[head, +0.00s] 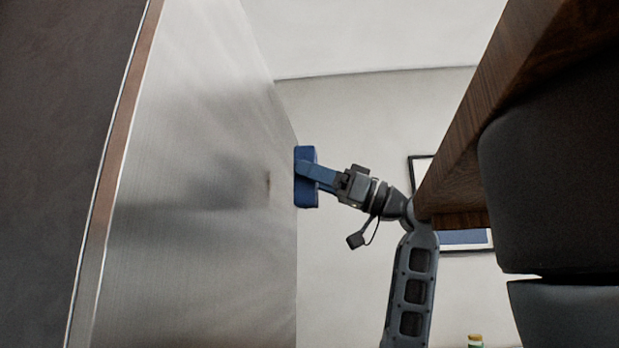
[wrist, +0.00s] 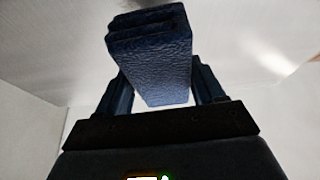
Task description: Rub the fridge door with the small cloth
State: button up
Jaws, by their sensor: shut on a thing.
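The fridge door (head: 215,110) is a tall brushed-metal panel on the left of the head view. It also fills the upper part of the wrist view (wrist: 230,40). The small cloth (head: 306,195) is a dark blue, thick folded block, seen at the door's right edge in the head view. In the wrist view the cloth (wrist: 150,60) sits between the two fingers. My gripper (head: 310,172) is shut on the cloth, its fingers on either side of it. The cloth is very close to the door; whether it touches cannot be told.
A brown wooden edge (head: 490,130) and dark rounded forms (head: 555,160) stand close on the right, near my arm. A framed picture (head: 478,248) hangs on the pale wall behind. A small jar-like thing (head: 475,341) shows at the bottom.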

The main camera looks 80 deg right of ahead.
jog(key=s, duration=0.3)
jog(key=shift+d, duration=0.1)
dwell(0.3)
jog(key=shift+w, duration=0.1)
send_near(270, 179)
jog(key=shift+w+a+r+b, duration=0.15)
jog(key=shift+w+a+r, duration=0.25)
jog(key=shift+w+a, duration=0.25)
jog(key=shift+w+a+r+b, duration=0.1)
jog(key=shift+w+a+r, duration=0.35)
jog(key=shift+a, duration=0.25)
jog(key=shift+w+a+r+b, duration=0.15)
jog(key=shift+w+a+r, duration=0.2)
jog(key=shift+w+a, duration=0.3)
jog(key=shift+w+a, duration=0.15)
jog(key=shift+w, duration=0.85)
jog(key=shift+w+d, duration=0.1)
jog(key=shift+d, duration=1.9)
